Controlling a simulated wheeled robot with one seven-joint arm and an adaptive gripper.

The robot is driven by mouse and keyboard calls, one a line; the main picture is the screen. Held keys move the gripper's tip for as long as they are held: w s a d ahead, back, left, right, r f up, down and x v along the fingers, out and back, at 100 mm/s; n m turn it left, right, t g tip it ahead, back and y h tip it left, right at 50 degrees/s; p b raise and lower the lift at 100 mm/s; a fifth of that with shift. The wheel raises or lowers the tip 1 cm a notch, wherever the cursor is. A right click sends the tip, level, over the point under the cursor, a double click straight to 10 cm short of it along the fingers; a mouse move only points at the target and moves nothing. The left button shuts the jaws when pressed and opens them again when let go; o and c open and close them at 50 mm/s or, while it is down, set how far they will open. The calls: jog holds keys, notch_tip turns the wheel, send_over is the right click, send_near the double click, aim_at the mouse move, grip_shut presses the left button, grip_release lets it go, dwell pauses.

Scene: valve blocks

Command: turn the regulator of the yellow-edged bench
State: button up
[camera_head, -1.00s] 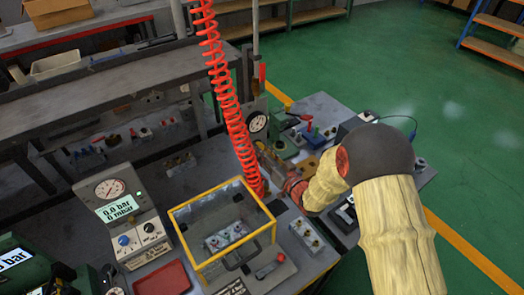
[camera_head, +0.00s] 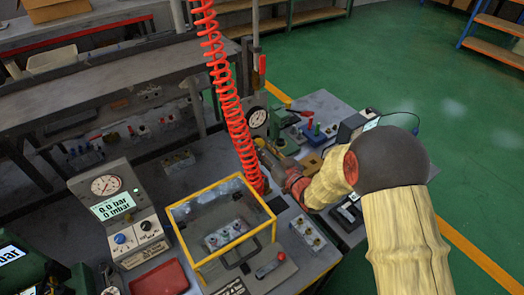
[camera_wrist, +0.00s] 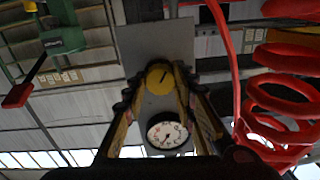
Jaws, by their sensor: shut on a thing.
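The regulator has a round yellow knob (camera_wrist: 160,76) with a dark mark, in front of a grey plate in the wrist view. My gripper (camera_wrist: 158,92) has one finger on each side of the knob and is shut on it. A white dial gauge (camera_wrist: 167,133) sits just below the knob, between the fingers. In the head view my gripper (camera_head: 268,156) is beside the red coiled hose, near the round gauge (camera_head: 256,117). A yellow-edged clear box (camera_head: 213,257) stands on the bench in front.
The red coiled hose (camera_head: 222,90) hangs close beside my gripper and shows at right in the wrist view. A gauge console (camera_head: 103,186) reading 0.0 bar and a red tray (camera_head: 160,279) are at left. Small fittings crowd the bench. Green floor is free at right.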

jog(key=shift+f+n+b, duration=0.1)
jog(key=shift+n+b, duration=7.3)
jog(key=shift+b, duration=0.35)
jog(key=o, duration=1.2)
jog(key=shift+c, duration=0.2)
jog(key=v, duration=1.2)
jog(key=shift+s+a+r, duration=0.1)
jog(key=shift+a+r, duration=0.05)
jog(key=shift+r, duration=0.1)
